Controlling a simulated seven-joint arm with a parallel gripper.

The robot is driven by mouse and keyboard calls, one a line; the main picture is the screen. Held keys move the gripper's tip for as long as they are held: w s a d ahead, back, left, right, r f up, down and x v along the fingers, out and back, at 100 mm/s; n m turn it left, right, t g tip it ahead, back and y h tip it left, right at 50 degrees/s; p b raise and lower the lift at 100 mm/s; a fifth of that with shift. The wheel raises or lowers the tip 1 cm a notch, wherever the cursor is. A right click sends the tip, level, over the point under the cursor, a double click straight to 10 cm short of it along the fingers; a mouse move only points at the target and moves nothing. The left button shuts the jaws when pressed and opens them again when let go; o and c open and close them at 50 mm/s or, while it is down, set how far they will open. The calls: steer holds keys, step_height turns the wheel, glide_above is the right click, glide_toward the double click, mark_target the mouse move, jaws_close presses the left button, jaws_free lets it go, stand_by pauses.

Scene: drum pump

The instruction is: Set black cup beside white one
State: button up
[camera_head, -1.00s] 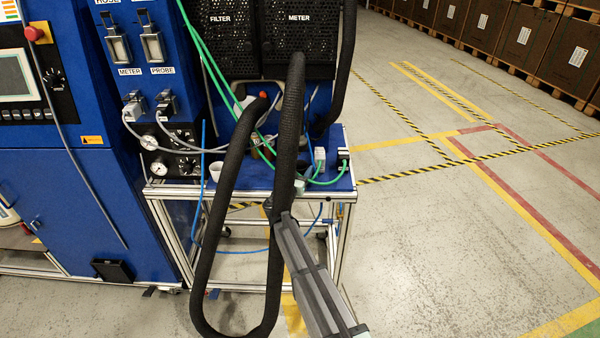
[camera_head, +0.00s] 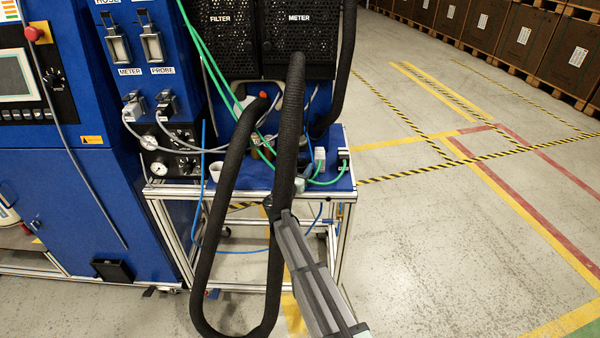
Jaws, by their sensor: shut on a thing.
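A white cup (camera_head: 215,171) stands on the blue top of the cart (camera_head: 335,181), at its left part, just left of the thick black hose. My gripper (camera_head: 272,207) is at the far end of my grey arm, near the cart's front edge and to the right of the white cup. The thick hose hides much of it. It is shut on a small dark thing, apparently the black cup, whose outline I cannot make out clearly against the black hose.
A thick black hose (camera_head: 205,265) hangs in a long loop in front of the cart. Green, blue and grey thin lines cross the cart top. A blue cabinet (camera_head: 75,200) stands at the left. The floor at the right is clear.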

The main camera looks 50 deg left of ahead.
steer(key=v, duration=1)
stand_by(1.4)
steer(key=shift+s, duration=0.1)
steer(key=s+a, duration=1.2)
steer(key=s, duration=0.1)
steer(key=shift+s+a+r, duration=0.15)
steer(key=shift+a+r, duration=0.05)
steer(key=shift+r, duration=0.05)
